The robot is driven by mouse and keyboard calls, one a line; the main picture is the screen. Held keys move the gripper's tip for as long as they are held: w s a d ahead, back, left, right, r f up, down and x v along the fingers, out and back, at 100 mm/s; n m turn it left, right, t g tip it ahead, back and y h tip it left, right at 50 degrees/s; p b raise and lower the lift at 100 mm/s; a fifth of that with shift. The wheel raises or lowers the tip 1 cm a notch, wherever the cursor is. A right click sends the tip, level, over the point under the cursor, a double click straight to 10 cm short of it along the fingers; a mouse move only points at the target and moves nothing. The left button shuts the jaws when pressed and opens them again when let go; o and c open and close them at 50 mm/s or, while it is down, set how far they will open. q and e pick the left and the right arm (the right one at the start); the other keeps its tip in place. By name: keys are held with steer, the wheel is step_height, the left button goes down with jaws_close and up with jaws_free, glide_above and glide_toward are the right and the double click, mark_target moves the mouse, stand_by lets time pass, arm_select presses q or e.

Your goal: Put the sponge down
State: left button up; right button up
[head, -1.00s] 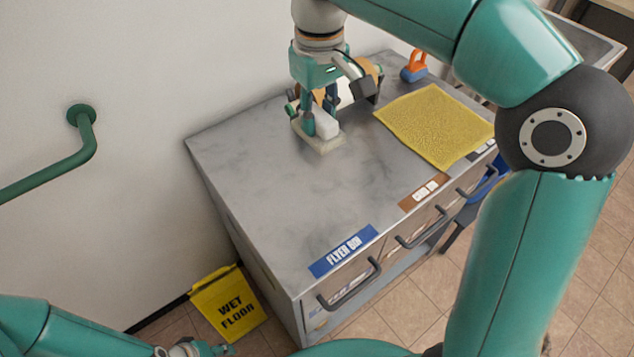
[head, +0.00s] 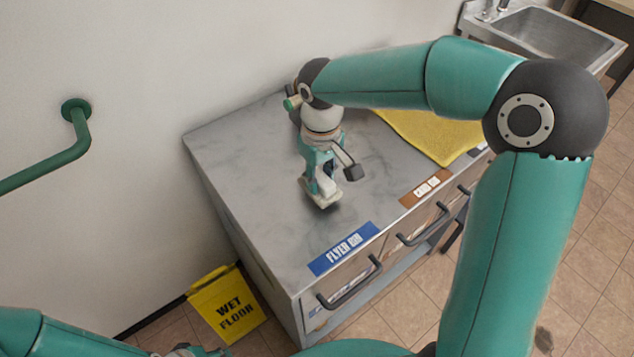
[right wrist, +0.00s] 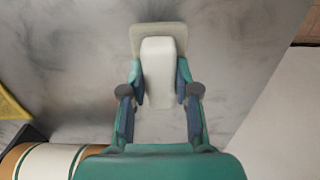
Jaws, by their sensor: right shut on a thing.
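The sponge is a pale beige pad with a white block-like handle on top; it shows in the head view (head: 325,201) and the right wrist view (right wrist: 158,33). My right gripper (head: 322,180) is shut on the white handle, one finger on each side, pointing down over the grey counter top (head: 255,165). The pad is at or just above the bare surface, near the front edge behind the blue FLYER BIN label; I cannot tell whether it touches. My left gripper (head: 205,352) is partly in view at the bottom edge, and its jaws are unclear.
A yellow cloth (head: 440,138) lies on the counter's right, partly behind my right arm. A banded cylinder (right wrist: 45,160) lies behind my right gripper. Drawer handles (head: 350,290) stick out in front. A yellow wet floor sign (head: 228,305) stands at left. The counter's left part is clear.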

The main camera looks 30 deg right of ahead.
mark_target(320, 176)
steer(key=shift+f, duration=0.9)
steer(key=o, duration=1)
step_height(320, 176, up, 12)
steer(key=shift+r+p, duration=0.1)
steer(key=shift+p, duration=0.35)
